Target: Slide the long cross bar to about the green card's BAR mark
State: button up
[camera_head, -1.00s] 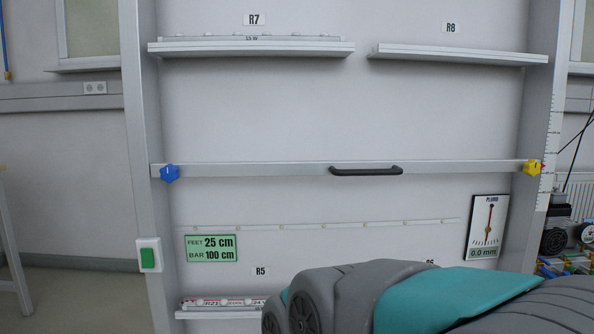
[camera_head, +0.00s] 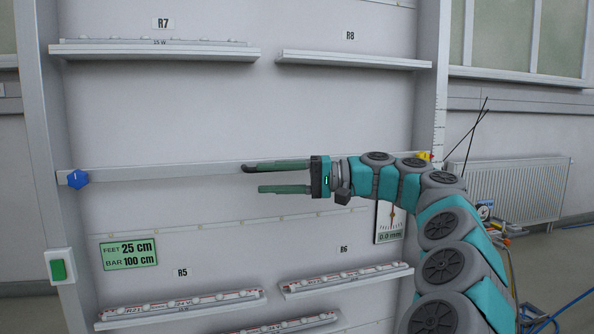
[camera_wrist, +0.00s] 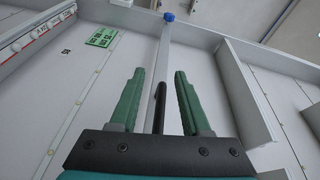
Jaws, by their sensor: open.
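The long cross bar (camera_head: 160,173) spans the rack level, with a blue knob (camera_head: 78,179) at its left end and a yellow knob (camera_head: 424,156) at its right. Its black handle (camera_head: 249,169) is mostly hidden behind my upper finger. My gripper (camera_head: 262,178) is open, reaching left in front of the bar. In the wrist view the handle (camera_wrist: 159,105) lies between my two fingers (camera_wrist: 159,74), with gaps showing on both sides. The green card (camera_head: 129,254) below left reads FEET 25 cm, BAR 100 cm. A scale (camera_head: 440,115) runs up the right upright; its figures are too small to read.
Shelves R7 (camera_head: 155,52) and R8 (camera_head: 353,60) are above the bar. Shelves R5 (camera_head: 180,308) and R6 (camera_head: 345,280) hold strips below. A plumb gauge (camera_head: 390,222) reading 0.0 mm is partly behind my arm. A green switch (camera_head: 59,270) is on the left upright.

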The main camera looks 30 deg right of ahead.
jog(key=s+d+m+t, duration=0.1)
jog(key=d+m+t, duration=0.15)
jog(key=d, duration=0.75)
jog(key=shift+n+t+h, duration=0.25)
jog(key=shift+n+h, duration=0.05)
jog(key=shift+n, duration=0.15)
jog(key=x, duration=0.7)
jog(key=shift+a+r, duration=0.2)
jog(key=shift+a, duration=0.15)
grip_shut()
jog(key=shift+r, duration=0.1)
